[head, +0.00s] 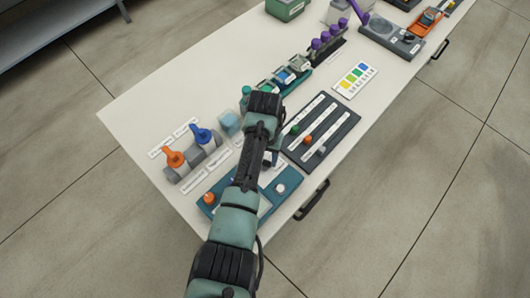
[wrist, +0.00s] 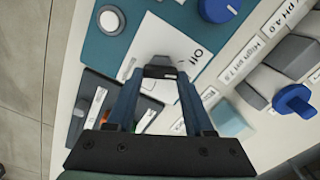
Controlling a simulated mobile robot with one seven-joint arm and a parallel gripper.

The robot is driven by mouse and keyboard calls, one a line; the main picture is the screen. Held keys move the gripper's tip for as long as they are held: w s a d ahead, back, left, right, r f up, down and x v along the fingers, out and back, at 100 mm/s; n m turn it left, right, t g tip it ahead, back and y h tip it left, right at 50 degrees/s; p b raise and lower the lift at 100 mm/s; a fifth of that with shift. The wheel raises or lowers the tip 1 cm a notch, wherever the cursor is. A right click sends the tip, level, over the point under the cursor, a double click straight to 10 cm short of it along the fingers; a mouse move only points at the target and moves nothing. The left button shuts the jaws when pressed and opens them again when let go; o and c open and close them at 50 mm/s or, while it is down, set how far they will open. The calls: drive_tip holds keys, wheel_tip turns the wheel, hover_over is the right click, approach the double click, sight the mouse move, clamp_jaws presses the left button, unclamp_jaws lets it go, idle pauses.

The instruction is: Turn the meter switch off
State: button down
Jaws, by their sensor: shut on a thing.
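The teal meter panel (head: 258,212) lies near the front edge of the bench, with an orange knob (head: 208,198) and a white round button (head: 280,188). My gripper (wrist: 160,72) is shut on a small dark piece at that plate's edge, which appears to be the meter switch (wrist: 160,60). The fingers hide much of it, so its position cannot be told. In the head view my arm covers part of the panel.
A dark slider panel (head: 342,128) lies right of my arm. A grey valve block (head: 186,172) with orange and blue handles stands left. A pale blue cube (head: 229,121) is close to my wrist. A purple-capped rack (head: 328,42) stands farther back. The bench's front left corner is bare.

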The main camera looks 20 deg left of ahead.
drive_tip(key=shift+a+n+p, duration=0.1)
drive_tip(key=shift+n+p, duration=0.4)
drive_tip(key=shift+n, duration=1.4)
drive_tip(key=shift+c, duration=1.4)
unclamp_jaws()
wheel_tip(320, 180, up, 13)
